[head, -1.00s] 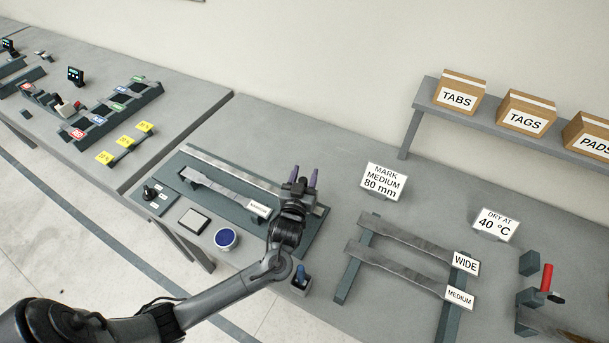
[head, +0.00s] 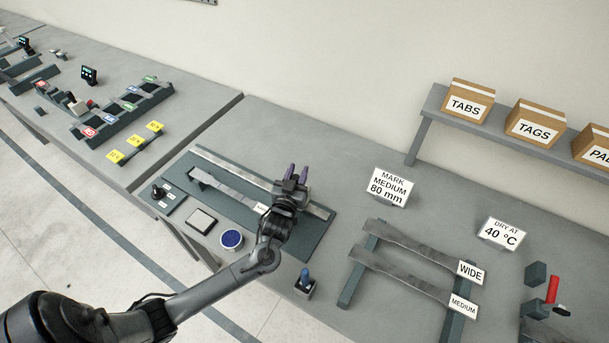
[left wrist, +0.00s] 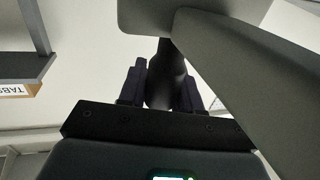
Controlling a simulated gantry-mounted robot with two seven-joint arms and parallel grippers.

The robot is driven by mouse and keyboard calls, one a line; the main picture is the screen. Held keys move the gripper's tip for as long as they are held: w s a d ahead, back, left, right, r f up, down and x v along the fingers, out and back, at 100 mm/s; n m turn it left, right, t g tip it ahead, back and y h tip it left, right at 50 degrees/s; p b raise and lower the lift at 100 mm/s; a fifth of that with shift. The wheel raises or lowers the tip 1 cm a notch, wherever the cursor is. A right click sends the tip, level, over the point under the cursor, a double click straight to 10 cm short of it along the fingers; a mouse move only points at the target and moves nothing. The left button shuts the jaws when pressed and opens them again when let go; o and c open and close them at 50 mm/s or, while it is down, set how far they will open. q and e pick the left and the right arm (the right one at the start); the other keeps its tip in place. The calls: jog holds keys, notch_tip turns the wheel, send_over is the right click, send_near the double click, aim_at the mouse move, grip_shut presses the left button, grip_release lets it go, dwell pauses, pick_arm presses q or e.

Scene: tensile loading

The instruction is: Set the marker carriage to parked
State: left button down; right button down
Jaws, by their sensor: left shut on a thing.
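My left gripper (head: 291,175) is over the right part of the dark green marking bed (head: 312,236), beside its long pale rail (head: 240,171). In the left wrist view the two dark fingers are closed on a dark rounded piece (left wrist: 165,82). It appears to be the handle of the marker carriage. The carriage itself is hidden behind my gripper in the head view. A grey metal specimen (head: 225,187) lies on the bed, its white label partly covered by my gripper. My right gripper is not in view.
Left of the bed is a small plate with a black knob (head: 158,191). A pad (head: 201,220), a blue-topped pot (head: 231,240) and a holder with a blue item (head: 305,279) stand in front. A rack with two specimens (head: 420,250) stands to the right.

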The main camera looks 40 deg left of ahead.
pick_arm(q)
jog(key=c, duration=0.9)
grip_release()
jog(key=shift+d, duration=0.15)
jog(key=shift+o, duration=0.2)
jog(key=v, duration=1)
jog(key=shift+s, duration=0.4)
jog(key=shift+d, duration=0.1)
